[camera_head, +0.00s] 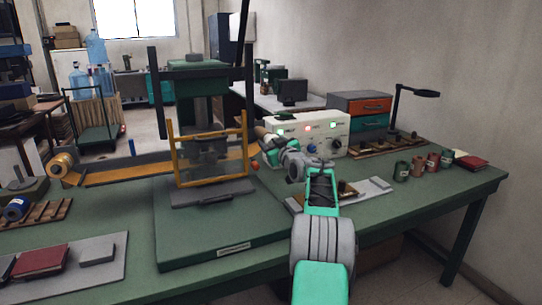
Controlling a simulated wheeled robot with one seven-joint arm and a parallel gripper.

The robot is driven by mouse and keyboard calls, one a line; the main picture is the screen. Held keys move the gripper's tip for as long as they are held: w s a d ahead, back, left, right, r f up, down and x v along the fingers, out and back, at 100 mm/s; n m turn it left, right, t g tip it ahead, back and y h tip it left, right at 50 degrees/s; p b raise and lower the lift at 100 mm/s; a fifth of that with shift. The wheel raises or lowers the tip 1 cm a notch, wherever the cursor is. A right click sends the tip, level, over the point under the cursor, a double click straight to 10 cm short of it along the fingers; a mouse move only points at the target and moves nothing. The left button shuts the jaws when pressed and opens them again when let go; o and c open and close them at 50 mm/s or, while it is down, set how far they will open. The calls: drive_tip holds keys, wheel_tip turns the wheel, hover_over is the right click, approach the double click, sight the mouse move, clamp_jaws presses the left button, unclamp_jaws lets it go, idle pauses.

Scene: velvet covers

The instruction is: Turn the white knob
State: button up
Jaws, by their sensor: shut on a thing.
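A white control box (322,127) with green and red lights stands on the green bench, behind my arm. A blue knob (311,148) shows on its front, with another small knob to its right. My gripper (268,146) is at the left part of the box's front, partly hidden by my own wrist. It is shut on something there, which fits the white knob. The knob itself is hidden behind the jaws and wrist, so its angle cannot be seen.
A green press with a yellow guard frame (244,140) stands close to the left of my gripper. A grey tray (374,190) with small parts lies right of my arm. Several cups and a red book (471,161) sit at the right end.

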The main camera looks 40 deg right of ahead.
drive_tip(key=n+b, duration=0.2)
drive_tip(key=b, duration=0.1)
drive_tip(key=shift+f+n, duration=0.3)
drive_tip(key=shift+n, duration=0.1)
drive_tip(key=shift+d+r+n+b, duration=0.1)
drive_tip(key=shift+r+n+b, duration=0.05)
drive_tip(key=shift+n+b, duration=0.65)
drive_tip(key=shift+r+n+b, duration=0.1)
drive_tip(key=shift+n+b, duration=0.45)
drive_tip(key=shift+n, duration=0.45)
drive_tip(key=o, duration=1.4)
drive_tip(key=shift+r, duration=0.1)
drive_tip(key=shift+c, duration=0.2)
drive_tip(key=shift+s, duration=0.15)
drive_tip(key=b+v, duration=0.1)
drive_tip(key=v, duration=0.6)
drive_tip(key=shift+s, duration=0.3)
